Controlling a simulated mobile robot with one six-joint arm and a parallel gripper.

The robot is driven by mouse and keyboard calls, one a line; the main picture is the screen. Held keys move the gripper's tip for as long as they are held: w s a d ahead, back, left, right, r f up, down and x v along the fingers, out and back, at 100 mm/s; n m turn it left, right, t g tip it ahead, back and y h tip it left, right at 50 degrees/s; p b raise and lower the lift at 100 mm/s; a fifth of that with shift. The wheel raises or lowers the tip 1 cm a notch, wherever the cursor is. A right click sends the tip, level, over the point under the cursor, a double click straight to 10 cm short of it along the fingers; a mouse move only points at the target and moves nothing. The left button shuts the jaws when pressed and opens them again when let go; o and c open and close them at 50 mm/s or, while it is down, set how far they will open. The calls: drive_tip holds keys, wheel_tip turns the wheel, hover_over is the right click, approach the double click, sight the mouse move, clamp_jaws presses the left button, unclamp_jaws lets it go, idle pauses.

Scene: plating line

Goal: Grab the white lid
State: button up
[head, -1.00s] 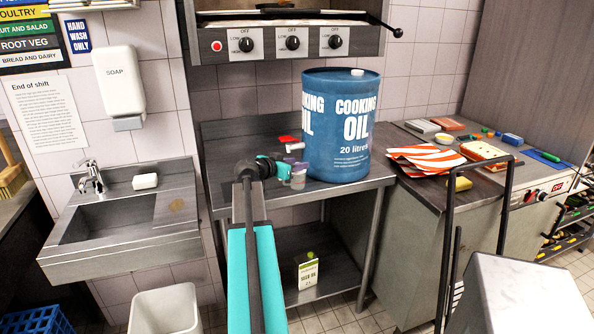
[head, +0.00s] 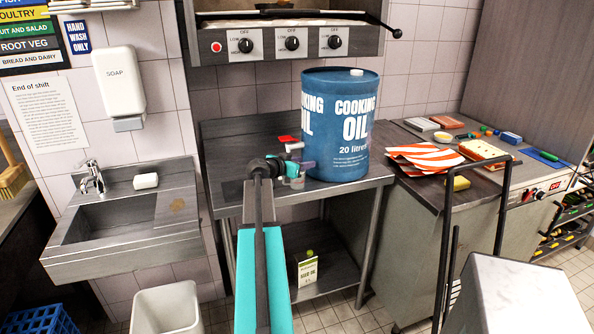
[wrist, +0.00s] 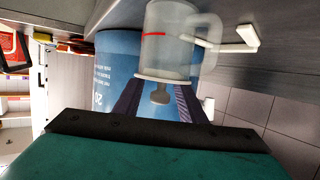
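The white lid (wrist: 163,78) shows in the wrist view as a pale disc on the end of a clear jug (wrist: 170,42), with a grey knob (wrist: 160,97) sticking out toward me. The jug has a red line and a handle. My gripper (wrist: 160,90) is open, with one dark finger on each side of the knob. I cannot tell whether either finger touches it. In the head view the jug (head: 297,180) stands on the steel table beside the oil drum, partly hidden by my gripper (head: 288,168). The lid is too small and covered to make out there.
The big blue cooking-oil drum (head: 340,125) stands close to the right of the jug. A small red object (head: 288,139) lies behind. The steel table (head: 225,165) is bare to the left. A grill (head: 290,42) hangs above.

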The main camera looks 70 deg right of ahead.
clamp_jaws()
drive_tip(key=shift+r, duration=0.1)
idle(0.4)
drive_tip(key=shift+r+b, duration=0.65)
drive_tip(key=shift+r, duration=0.85)
drive_tip(key=s+a+r+b, duration=0.1)
drive_tip(key=a+b, duration=0.2)
drive_tip(key=a, duration=1.3)
drive_tip(key=shift+s+r, duration=0.35)
drive_tip(key=shift+r, duration=0.05)
